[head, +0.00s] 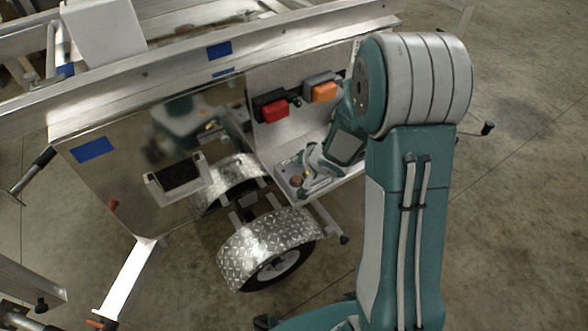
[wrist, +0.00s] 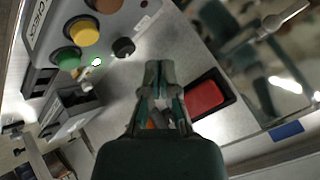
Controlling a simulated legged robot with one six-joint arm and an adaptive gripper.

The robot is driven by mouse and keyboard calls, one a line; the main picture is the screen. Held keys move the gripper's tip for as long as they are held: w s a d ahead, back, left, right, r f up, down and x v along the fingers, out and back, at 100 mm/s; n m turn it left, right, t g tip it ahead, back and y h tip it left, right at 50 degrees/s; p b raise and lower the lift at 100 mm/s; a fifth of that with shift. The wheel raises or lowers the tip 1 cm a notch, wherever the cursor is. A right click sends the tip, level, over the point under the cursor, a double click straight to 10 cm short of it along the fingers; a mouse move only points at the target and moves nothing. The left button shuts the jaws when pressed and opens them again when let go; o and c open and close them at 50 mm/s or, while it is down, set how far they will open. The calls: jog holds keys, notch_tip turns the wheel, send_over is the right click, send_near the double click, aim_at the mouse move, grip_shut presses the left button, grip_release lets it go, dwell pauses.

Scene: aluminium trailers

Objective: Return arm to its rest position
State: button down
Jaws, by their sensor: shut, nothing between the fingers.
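My gripper (wrist: 158,72) is shut and empty in the wrist view, its fingertips together in front of a light metal panel. The red block in a black frame (wrist: 205,97) is just right of the fingers, and I see no contact. A bit of orange shows between the finger linkages. In the head view my teal and grey arm (head: 405,210) stands upright at the right, its upper joint bent over toward the trailer. The forearm passes mostly behind that joint, and the fingertips are hard to make out there.
The trailer (head: 140,90) carries red (head: 275,110) and orange (head: 325,91) blocks on its panel. Below are a wheel fender (head: 265,240) and tray. In the wrist view, green (wrist: 67,59), yellow (wrist: 84,33) and black (wrist: 123,47) knobs are left of the gripper.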

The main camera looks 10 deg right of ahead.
jog(key=s+d+r+n+h, duration=0.1)
jog(key=s+d+r+h, duration=0.15)
jog(key=r, duration=0.55)
jog(key=s+d+r+h, duration=0.2)
jog(key=s+r+h, duration=0.15)
jog(key=r, duration=0.45)
jog(key=s+a+r+n+g, duration=0.1)
jog(key=s+r, duration=0.1)
jog(key=s, duration=0.5)
jog(key=s+a+r+n+g+y, duration=0.1)
jog(key=s+a+r, duration=0.1)
jog(key=s, duration=0.5)
jog(key=s+a+r+n+y, duration=0.1)
jog(key=s+r, duration=0.2)
jog(key=s, duration=0.4)
jog(key=shift+a+r+g, duration=0.3)
jog(key=shift+r+g, duration=0.1)
